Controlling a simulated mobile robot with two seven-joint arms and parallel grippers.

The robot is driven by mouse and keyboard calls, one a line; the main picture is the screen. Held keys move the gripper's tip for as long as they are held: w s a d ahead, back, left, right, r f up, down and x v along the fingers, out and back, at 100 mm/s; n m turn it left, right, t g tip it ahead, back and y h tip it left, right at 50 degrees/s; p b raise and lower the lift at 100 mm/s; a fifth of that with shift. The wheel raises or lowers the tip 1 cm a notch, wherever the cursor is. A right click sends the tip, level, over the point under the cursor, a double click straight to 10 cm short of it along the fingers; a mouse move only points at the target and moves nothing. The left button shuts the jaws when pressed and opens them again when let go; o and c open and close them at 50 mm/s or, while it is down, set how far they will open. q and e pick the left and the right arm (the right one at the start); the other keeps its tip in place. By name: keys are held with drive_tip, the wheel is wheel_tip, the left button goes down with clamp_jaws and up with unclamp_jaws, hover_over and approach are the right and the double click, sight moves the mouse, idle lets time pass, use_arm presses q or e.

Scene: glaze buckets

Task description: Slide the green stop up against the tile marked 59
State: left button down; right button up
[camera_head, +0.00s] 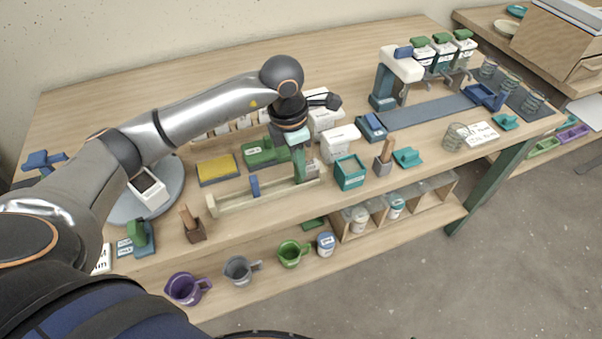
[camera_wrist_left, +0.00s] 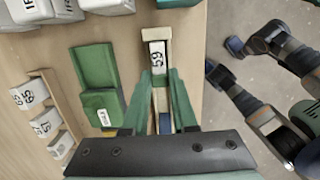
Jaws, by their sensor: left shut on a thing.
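The wooden rail (camera_head: 232,199) lies along the front of the table. My left gripper (camera_head: 300,174) reaches down over its right part and is shut on the green stop (camera_wrist_left: 159,80). The stop is mostly hidden between the fingers in the left wrist view. The white tile marked 59 (camera_wrist_left: 157,57) sits in the rail just beyond the fingertips, near the rail's end. Whether stop and tile touch, I cannot tell. A blue block (camera_head: 254,186) stands in the rail farther left; it also shows in the left wrist view (camera_wrist_left: 165,124).
Behind the rail are a green tray-like item (camera_head: 262,153) and a yellow sponge-like pad (camera_head: 216,168). A teal square bucket (camera_head: 350,172) stands right of the rail. A wooden block with a handle (camera_head: 192,226) stands left of it. Cups sit on the lower shelf.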

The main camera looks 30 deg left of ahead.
use_arm(q)
drive_tip(key=c, duration=0.8)
unclamp_jaws()
wheel_tip(320, 180, up, 7)
drive_tip(key=p, duration=0.4)
drive_tip(key=shift+p, duration=0.4)
